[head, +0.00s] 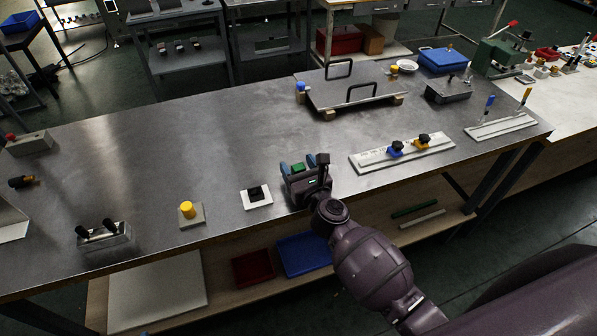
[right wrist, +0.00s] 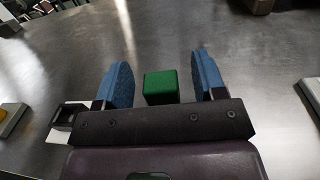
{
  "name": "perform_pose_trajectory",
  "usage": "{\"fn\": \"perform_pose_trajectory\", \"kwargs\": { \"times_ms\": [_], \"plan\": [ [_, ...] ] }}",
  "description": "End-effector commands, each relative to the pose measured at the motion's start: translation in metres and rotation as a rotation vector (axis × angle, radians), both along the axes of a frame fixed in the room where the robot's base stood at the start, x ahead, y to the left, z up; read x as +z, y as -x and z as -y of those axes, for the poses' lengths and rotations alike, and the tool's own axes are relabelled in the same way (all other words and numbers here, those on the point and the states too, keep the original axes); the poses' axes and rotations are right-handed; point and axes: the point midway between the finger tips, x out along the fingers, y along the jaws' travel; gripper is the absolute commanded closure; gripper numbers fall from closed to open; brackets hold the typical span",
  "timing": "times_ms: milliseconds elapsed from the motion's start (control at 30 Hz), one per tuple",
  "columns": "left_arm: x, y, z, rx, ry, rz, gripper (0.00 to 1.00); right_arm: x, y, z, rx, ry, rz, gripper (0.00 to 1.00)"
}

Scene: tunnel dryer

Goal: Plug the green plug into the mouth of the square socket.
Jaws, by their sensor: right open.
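The green plug (head: 298,168) is a small green block on the grey metal bench. In the right wrist view the green plug (right wrist: 160,87) stands between the two blue fingers, with a gap on each side. My right gripper (head: 297,163) is open around it, and it also shows in the right wrist view (right wrist: 164,82). The lower part of the plug is hidden by the gripper body in the right wrist view. The square socket (head: 256,194) is black on a white plate, just left of my right gripper; in the right wrist view the socket (right wrist: 66,117) is at left. My left gripper is out of view.
A yellow knob (head: 187,209) on a grey plate stands left of the socket. A white rail (head: 372,165) with blue and yellow clamps lies to the right. A metal plate with handles (head: 325,92) is farther back.

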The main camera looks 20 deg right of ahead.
Motion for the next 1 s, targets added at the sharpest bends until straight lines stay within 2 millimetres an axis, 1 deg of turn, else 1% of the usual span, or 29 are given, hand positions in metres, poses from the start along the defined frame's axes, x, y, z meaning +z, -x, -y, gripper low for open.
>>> {"fn": "perform_pose_trajectory", "kwargs": {
  "times_ms": [67, 100, 400, 633, 733, 867, 1000],
  "plan": [
    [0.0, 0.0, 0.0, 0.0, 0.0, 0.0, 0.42, 0.0, 0.0, 0.0, 0.0, 0.0, 0.0, 0.38],
    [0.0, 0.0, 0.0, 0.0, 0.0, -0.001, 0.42, 0.0, 0.0, 0.0, 0.0, 0.0, 0.0, 0.44],
    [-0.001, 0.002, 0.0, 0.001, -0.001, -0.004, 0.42, 0.0, 0.0, 0.0, 0.0, 0.0, 0.0, 0.89],
    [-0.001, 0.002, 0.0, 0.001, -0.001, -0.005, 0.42, 0.001, 0.0, 0.0, 0.0, 0.0, 0.0, 0.89],
    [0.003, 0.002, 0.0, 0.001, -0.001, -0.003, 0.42, 0.005, 0.0, 0.0, 0.001, 0.001, 0.002, 0.89],
    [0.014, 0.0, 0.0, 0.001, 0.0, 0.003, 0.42, 0.018, 0.0, 0.0, 0.0, 0.002, 0.004, 0.89],
    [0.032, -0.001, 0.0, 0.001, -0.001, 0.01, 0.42, 0.039, 0.0, 0.0, 0.001, 0.004, 0.003, 0.89]
  ]
}}
